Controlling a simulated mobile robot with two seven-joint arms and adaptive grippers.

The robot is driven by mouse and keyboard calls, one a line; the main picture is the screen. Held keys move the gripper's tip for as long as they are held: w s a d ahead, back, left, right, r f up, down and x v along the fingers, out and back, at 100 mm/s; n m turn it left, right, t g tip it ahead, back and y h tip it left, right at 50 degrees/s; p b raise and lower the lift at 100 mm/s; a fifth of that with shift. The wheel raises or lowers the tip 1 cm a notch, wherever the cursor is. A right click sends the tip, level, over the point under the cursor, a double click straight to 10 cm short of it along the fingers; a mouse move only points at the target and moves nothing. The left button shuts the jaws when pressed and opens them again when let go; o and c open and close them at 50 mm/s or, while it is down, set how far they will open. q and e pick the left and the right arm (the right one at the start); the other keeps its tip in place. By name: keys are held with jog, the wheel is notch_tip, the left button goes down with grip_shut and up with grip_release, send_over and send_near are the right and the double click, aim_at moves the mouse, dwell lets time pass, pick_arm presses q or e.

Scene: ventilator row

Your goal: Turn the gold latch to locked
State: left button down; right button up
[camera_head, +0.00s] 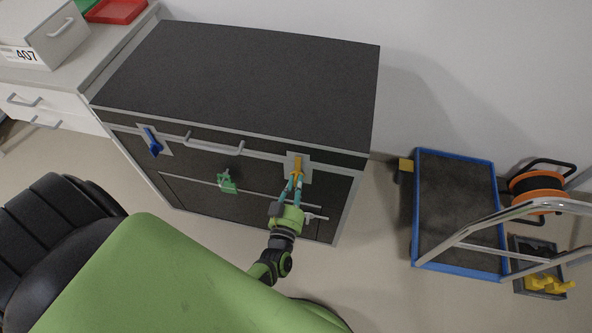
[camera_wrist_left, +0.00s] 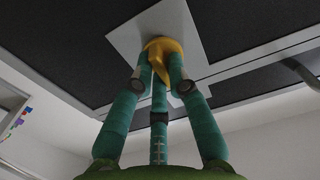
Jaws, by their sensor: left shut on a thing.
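The gold latch (camera_head: 297,165) sits on a light grey plate at the right end of the black cabinet's front (camera_head: 270,208). My left gripper (camera_head: 294,182) reaches up to it from below, its teal fingers closed on the latch. In the left wrist view, the fingertips of my left gripper (camera_wrist_left: 160,72) press on both sides of the gold latch (camera_wrist_left: 162,50), and the fingers hide part of it. The latch handle looks roughly upright in the head view. My right gripper is not in view.
A blue latch (camera_head: 152,143) and a green latch (camera_head: 227,182) are on the same front, beside a drawer handle (camera_head: 214,145). A blue-edged trolley (camera_head: 456,267) stands right of the cabinet, near an orange cable reel (camera_head: 538,188). White drawers (camera_head: 45,107) stand at the left.

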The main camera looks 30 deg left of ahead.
pick_arm(q)
jog(key=c, duration=1.2)
grip_release()
jog(key=shift+s, duration=0.1)
jog(key=v, duration=1.2)
